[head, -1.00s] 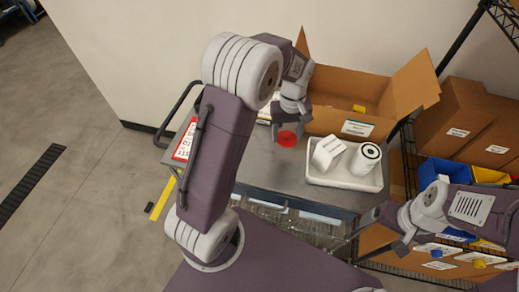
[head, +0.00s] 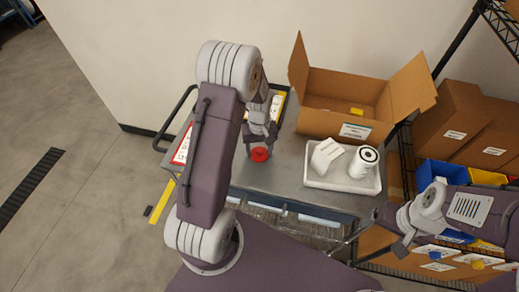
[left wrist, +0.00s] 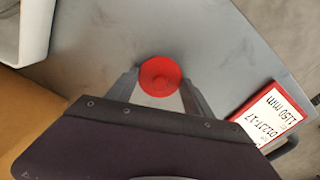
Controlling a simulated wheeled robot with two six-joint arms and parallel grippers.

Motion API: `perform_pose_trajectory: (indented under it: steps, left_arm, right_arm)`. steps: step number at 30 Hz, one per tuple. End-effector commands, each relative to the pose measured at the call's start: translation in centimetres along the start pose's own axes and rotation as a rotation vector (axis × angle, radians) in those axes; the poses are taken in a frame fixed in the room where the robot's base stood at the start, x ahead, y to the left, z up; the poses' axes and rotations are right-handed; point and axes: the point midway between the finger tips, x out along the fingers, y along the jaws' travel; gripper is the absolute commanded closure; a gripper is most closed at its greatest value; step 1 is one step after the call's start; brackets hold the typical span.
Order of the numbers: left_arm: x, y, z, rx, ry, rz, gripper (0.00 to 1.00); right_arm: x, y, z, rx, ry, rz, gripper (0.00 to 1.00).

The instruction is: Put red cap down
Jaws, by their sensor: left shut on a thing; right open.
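The red cap (head: 260,154) is round and sits between the fingertips of my left gripper (head: 259,146), over the left part of the grey cart top. It also shows in the left wrist view (left wrist: 160,76), with a finger on each side of it. My left gripper is shut on it. Whether the cap touches the cart top (head: 285,172) I cannot tell. My right gripper (head: 395,232) is open and empty at the right, in front of the cart.
A white tray (head: 318,183) with a white box-shaped part and a white cylinder stands right of the cap. An open cardboard box (head: 335,122) stands behind it. A red-edged label sign (head: 181,150) lies at the cart's left. Blue and yellow bins (head: 440,173) are at right.

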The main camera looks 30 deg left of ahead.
Motion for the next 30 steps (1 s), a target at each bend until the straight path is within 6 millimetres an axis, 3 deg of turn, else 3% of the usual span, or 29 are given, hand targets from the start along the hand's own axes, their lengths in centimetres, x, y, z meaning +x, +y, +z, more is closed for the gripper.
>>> perform_pose_trajectory:
  steps: [4, 5, 7, 18, 30]
  left_arm:
    - [0.4, 0.0, 0.0, 0.000, 0.000, 0.000, 0.77]
    - [0.3, 0.0, 0.0, 0.000, 0.000, 0.000, 0.35]
    - [0.3, 0.0, 0.0, 0.000, 0.000, 0.000, 0.18]
    - [-0.5, 0.0, -0.1, 0.000, 0.002, 0.001, 0.18]
    - [-9.9, 0.1, -0.1, 0.000, 0.005, 0.002, 0.18]
  right_arm:
    - [0.3, 0.0, 0.0, 0.000, 0.000, 0.000, 0.15]
    - [0.2, 0.0, 0.0, 0.000, 0.000, 0.000, 0.15]
    - [0.2, 0.0, 0.0, 0.000, 0.000, 0.000, 0.15]
    - [-0.1, 0.0, 0.0, 0.000, 0.000, 0.000, 0.15]
    - [-0.4, 0.0, 0.0, 0.000, 0.000, 0.000, 0.15]
